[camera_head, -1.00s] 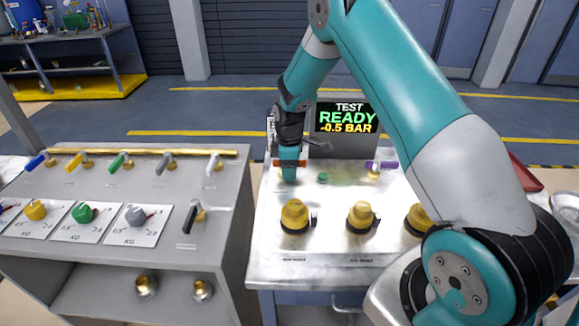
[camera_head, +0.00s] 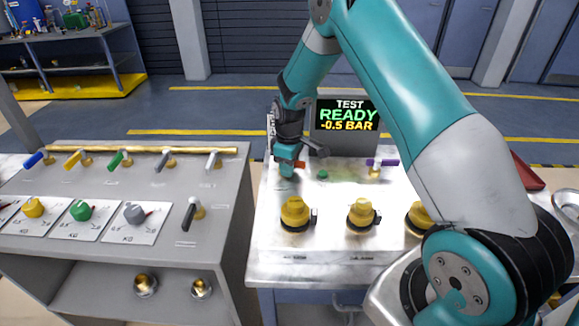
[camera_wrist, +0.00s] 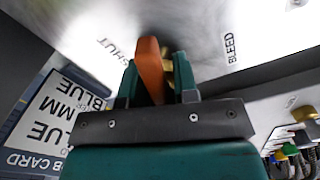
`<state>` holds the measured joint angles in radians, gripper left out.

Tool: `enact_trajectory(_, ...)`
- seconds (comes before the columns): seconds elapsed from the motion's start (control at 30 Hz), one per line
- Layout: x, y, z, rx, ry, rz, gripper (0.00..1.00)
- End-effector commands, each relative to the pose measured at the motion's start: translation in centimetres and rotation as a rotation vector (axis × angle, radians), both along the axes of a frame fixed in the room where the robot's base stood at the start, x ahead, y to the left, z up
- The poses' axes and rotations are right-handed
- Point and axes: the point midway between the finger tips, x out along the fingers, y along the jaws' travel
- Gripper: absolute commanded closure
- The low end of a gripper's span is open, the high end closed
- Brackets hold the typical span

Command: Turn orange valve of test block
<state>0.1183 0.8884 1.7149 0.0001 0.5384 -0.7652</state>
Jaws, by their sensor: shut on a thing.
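The orange valve handle (camera_wrist: 150,68) sits between the two teal fingers of my gripper (camera_wrist: 156,82) in the wrist view, with a bit of brass behind it. My gripper is shut on this handle. The panel near it carries the words "SHUT" on the left and "BLEED" on the right. In the head view my gripper (camera_head: 287,170) is at the back left of the test block (camera_head: 325,245), and an end of the orange handle (camera_head: 299,164) shows beside it. The display (camera_head: 347,116) reads "TEST READY -0.5 BAR".
A grey bench (camera_head: 120,250) with coloured valves and knobs stands to the left. A red tray (camera_head: 527,172) lies at the right.

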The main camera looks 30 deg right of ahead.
Motion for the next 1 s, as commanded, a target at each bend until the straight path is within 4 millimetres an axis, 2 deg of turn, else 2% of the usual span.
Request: enact_trajectory(1.0, -0.2, 1.6, 0.0, 0.000, -0.001, -0.941, 0.96)
